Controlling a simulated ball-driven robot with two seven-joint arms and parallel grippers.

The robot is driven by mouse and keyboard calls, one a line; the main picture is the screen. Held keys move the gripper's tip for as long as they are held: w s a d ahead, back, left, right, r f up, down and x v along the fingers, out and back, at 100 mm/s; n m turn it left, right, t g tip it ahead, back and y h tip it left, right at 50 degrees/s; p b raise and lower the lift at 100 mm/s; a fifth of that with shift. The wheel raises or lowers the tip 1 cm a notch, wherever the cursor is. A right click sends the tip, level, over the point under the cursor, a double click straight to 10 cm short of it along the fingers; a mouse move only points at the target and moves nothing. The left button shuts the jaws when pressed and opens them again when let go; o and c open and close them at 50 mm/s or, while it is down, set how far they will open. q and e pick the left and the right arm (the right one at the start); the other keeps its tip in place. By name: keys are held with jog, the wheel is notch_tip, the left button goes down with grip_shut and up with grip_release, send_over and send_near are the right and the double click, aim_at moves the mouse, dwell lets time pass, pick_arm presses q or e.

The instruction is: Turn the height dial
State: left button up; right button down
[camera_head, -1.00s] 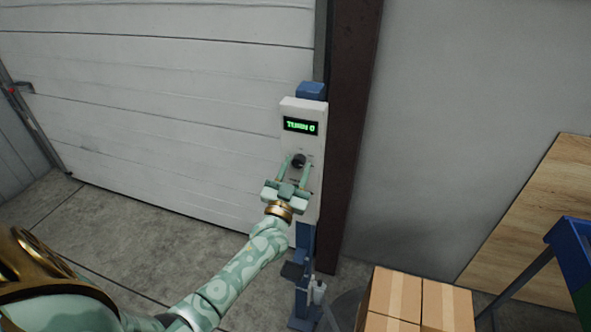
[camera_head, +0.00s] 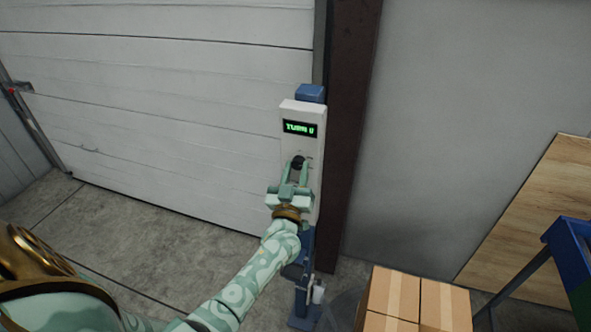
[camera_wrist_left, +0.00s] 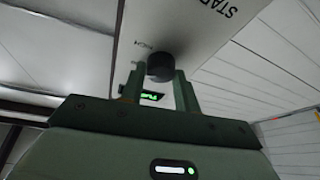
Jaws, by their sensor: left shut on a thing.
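The height dial (camera_head: 298,161) is a small black knob on the white face of a control box (camera_head: 301,142), which stands on a blue post. A lit green display (camera_head: 300,129) sits above the dial and appears to start with "TURN". My left gripper (camera_head: 297,165) is shut on the dial, one finger on each side. In the left wrist view the black dial (camera_wrist_left: 160,66) shows between the ends of the green fingers, with the white panel and partly cut-off lettering behind it. The lower part of the panel is hidden by my gripper. My right gripper is not in view.
A white sectional door (camera_head: 160,110) fills the left background. A dark brown upright (camera_head: 350,130) stands right of the post. Cardboard boxes (camera_head: 395,290) are at the lower right, near a blue frame (camera_head: 572,240) and a leaning wooden board (camera_head: 530,210).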

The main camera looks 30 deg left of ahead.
pick_arm(q)
jog(key=shift+n+g+y, duration=0.3)
jog(key=shift+n, duration=0.9)
jog(key=o, duration=1)
jog(key=shift+c, duration=0.2)
jog(key=shift+f, duration=0.1)
